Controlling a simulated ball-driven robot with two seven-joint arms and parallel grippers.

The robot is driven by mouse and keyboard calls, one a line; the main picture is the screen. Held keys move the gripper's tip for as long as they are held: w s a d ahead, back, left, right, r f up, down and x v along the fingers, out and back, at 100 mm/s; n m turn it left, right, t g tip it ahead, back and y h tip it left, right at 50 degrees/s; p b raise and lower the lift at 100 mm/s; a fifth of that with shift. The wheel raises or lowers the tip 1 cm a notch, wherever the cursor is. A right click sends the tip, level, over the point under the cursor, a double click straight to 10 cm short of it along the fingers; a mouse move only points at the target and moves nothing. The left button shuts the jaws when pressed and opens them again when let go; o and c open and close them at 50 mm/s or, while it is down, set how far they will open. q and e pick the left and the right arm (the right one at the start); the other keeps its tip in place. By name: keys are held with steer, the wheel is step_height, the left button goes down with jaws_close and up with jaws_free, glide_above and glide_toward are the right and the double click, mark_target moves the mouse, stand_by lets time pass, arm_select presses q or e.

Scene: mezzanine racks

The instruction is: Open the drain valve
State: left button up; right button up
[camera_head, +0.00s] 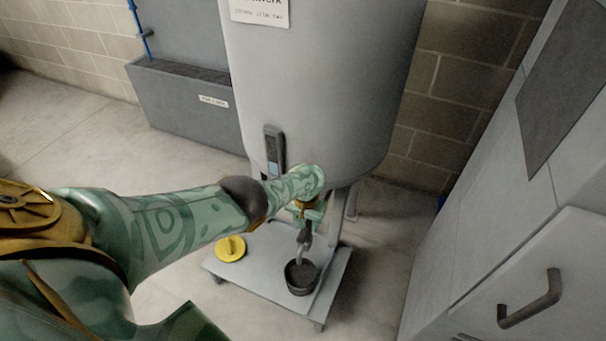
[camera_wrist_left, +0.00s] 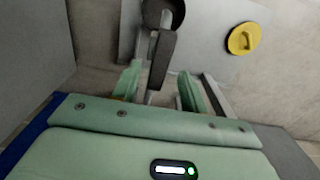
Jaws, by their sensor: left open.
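The grey tank (camera_head: 320,90) stands ahead, with the drain valve (camera_head: 304,240) low under it, mostly behind my arm. In the left wrist view its dark lever (camera_wrist_left: 162,60) points down between the fingers. My left gripper (camera_head: 309,218) is at the valve. In the left wrist view the gripper (camera_wrist_left: 160,88) is open, with one finger on each side of the lever and gaps visible on both sides. A dark round pot (camera_head: 301,278) stands below the valve's outlet; it also shows in the left wrist view (camera_wrist_left: 166,12). My right gripper is not in view.
The pot and a yellow disc with a raised grip (camera_head: 231,249) are on a low grey platform (camera_head: 265,252). A grey trough (camera_head: 185,105) stands left of the tank. A pale cabinet (camera_head: 540,250) with a dark handle (camera_head: 530,300) stands close on the right. The left floor is clear.

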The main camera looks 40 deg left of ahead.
mark_target(306, 229)
arm_select(q)
step_height(306, 229, up, 12)
steer(key=p, duration=0.6)
steer(key=shift+f+p, duration=0.2)
steer(key=shift+p, duration=0.15)
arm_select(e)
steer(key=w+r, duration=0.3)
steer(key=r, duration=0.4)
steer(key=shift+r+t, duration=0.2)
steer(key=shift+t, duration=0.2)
arm_select(q)
steer(key=s+d+f+m+y, duration=0.1)
steer(key=s+d+f+m, duration=0.15)
steer(key=s+f, duration=1.95)
steer(key=s+d+f+m, duration=0.1)
steer(key=s+d+m, duration=0.1)
steer(key=s, duration=1.4)
steer(key=s+d+m+h, duration=0.1)
steer(key=s+d+m, duration=0.1)
steer(key=s, duration=1.5)
steer(key=shift+s+d+f, duration=0.3)
steer(key=shift+d+f, duration=0.1)
steer(key=shift+d, duration=0.45)
